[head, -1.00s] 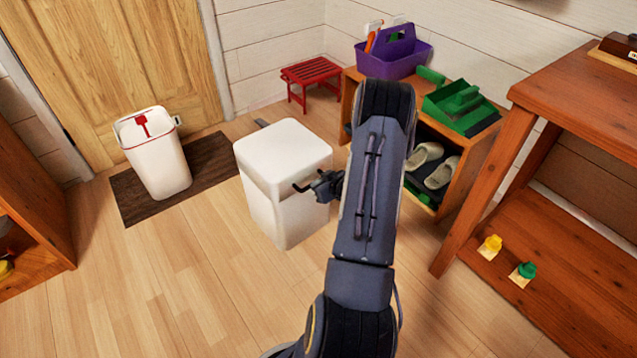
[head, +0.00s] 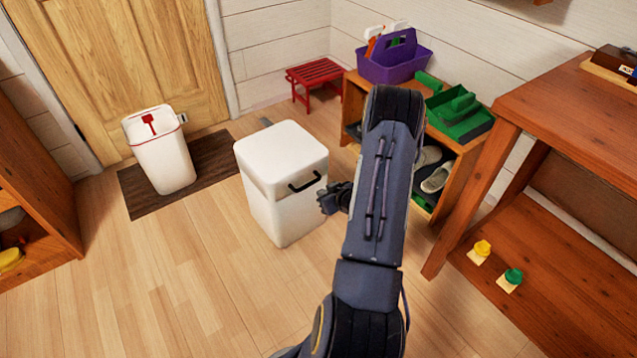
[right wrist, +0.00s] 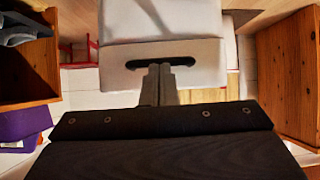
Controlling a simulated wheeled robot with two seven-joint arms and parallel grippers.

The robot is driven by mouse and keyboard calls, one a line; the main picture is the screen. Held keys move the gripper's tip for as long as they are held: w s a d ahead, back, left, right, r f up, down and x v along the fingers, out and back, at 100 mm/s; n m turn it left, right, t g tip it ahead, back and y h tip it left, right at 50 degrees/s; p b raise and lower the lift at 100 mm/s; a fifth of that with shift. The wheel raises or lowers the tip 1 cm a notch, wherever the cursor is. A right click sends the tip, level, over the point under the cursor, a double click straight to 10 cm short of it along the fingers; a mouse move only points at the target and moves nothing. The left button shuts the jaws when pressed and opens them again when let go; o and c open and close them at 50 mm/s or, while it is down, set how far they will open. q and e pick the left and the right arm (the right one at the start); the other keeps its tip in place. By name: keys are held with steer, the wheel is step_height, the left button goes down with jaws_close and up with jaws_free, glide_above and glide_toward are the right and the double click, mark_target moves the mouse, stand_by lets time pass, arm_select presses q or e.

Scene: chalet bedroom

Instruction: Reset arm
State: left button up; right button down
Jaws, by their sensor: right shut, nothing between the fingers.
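My right arm reaches up through the middle of the head view. My right gripper (head: 328,200) is beside the white bin with a black handle (head: 270,205), on the handle side. In the right wrist view the gripper (right wrist: 160,70) is shut and empty, its fingertips pointing toward the bin's handle (right wrist: 162,62). In the head view the handle (head: 305,182) shows clear of the fingers. The bin stands upright on the floor with its lid closed. My left gripper is not in view.
A white bin with a red mark (head: 165,160) stands on a brown mat (head: 215,165) by the door. A shoe shelf with a purple caddy (head: 395,62) and green dustpan (head: 460,115) is behind my arm. A wooden table (head: 560,110) is at right. Floor at front left is clear.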

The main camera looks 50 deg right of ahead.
steer(key=shift+s+a+f, duration=0.15)
steer(key=shift+s+f, duration=0.2)
steer(key=shift+s, duration=0.3)
steer(key=shift+s+a+f, duration=0.15)
steer(key=shift+s+f, duration=0.25)
steer(key=shift+s, duration=0.2)
steer(key=shift+s+a+f, duration=0.15)
steer(key=shift+s+f, duration=0.2)
steer(key=shift+s, duration=0.3)
